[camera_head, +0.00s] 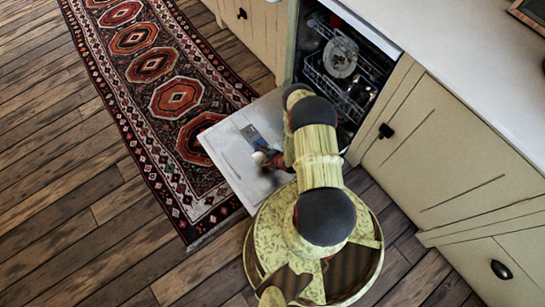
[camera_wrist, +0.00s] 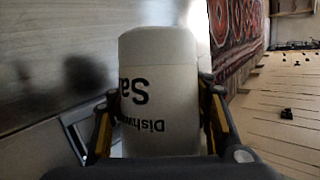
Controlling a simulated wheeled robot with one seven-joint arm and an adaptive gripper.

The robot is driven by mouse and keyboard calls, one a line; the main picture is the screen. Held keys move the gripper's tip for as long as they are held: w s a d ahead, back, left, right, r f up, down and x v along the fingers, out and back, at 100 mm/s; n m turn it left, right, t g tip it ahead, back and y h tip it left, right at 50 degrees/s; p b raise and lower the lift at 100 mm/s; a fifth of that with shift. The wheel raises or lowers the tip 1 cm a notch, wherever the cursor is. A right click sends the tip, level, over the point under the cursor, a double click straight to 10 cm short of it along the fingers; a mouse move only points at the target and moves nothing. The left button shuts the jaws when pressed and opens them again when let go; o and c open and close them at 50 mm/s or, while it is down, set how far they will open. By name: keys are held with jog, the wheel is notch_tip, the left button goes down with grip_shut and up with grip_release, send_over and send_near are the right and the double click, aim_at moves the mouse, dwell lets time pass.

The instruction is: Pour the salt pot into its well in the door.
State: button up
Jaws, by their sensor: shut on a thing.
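In the head view my gripper (camera_head: 270,159) is over the dishwasher's lowered door (camera_head: 222,148), and the pot is small and mostly hidden there. A blue-grey fitting (camera_head: 252,135) on the door's inner face lies just beyond the gripper. Part of a pale-framed fitting (camera_wrist: 78,138) shows lower left of the pot in the wrist view. I cannot see into the well or tell the pot's exact tilt.
The open dishwasher holds a rack (camera_head: 330,75) with a plate (camera_head: 340,57). Cream cabinets (camera_head: 440,145) and a white worktop (camera_head: 470,50) stand to the right. A patterned red runner (camera_head: 150,65) lies left on the wooden floor (camera_head: 55,150), which is otherwise clear.

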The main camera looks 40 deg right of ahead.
jog(key=shift+s+d+f+m+t+y, duration=0.1)
jog(key=shift+d+f+m+t+y, duration=0.1)
jog(key=shift+f+m+t+y, duration=0.4)
jog(key=shift+d+f+m+t+y, duration=0.2)
jog(key=shift+f+m+y, duration=0.1)
jog(key=shift+y, duration=0.5)
jog(key=shift+c, duration=0.2)
dwell(3.8)
jog(key=shift+a+r+n+g+h, duration=0.3)
jog(key=shift+r+n+g+h, duration=0.15)
jog(key=shift+r+h, duration=0.2)
jog(key=shift+a+r+n+h, duration=0.1)
jog(key=shift+n+h, duration=0.15)
jog(key=shift+h, duration=0.1)
jog(key=shift+g+h, duration=0.3)
jog(key=shift+g, duration=0.05)
jog(key=shift+r, duration=0.1)
